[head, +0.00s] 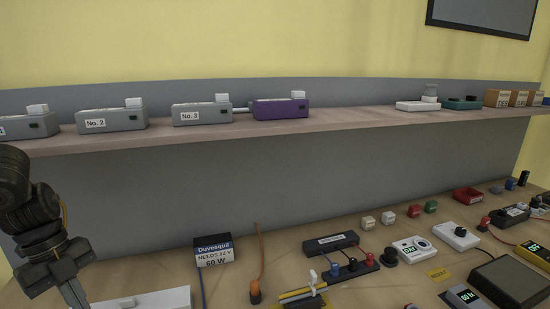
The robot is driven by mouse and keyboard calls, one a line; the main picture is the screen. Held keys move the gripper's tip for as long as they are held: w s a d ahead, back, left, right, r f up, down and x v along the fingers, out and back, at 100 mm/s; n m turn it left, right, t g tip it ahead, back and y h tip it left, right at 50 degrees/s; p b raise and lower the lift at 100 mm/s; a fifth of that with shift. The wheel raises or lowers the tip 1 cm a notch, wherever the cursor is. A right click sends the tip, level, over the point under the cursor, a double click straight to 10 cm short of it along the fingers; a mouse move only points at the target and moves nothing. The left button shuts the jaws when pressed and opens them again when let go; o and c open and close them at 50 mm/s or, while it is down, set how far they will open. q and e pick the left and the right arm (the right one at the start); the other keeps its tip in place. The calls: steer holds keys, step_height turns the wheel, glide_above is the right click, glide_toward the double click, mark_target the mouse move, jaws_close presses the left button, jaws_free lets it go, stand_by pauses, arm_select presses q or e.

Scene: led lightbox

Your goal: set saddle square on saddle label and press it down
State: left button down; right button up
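I cannot pick out a saddle or a saddle label with certainty. My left gripper (72,294) hangs at the lower left, beside a white box (150,299). Its fingertips run toward the bottom edge of the picture, so its opening and anything between the fingers cannot be made out. My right gripper is not in view.
A shelf (330,121) with grey and purple boxes runs above the bench. A Duvesquil box (214,251), an orange-tipped cable (255,291), a terminal block (350,271), a white meter (415,249) and a dark panel (510,283) crowd the bench. Some bare wood shows between them.

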arm_select(q)
steer(key=shift+f, duration=0.15)
steer(key=shift+f+b, duration=2.9)
steer(key=shift+b, duration=0.05)
steer(key=shift+f+b, duration=1.4)
steer(key=shift+b, duration=0.15)
stand_by(1.3)
steer(key=shift+a+f+b, duration=0.3)
steer(key=shift+f+b, duration=0.15)
steer(key=shift+f, duration=0.05)
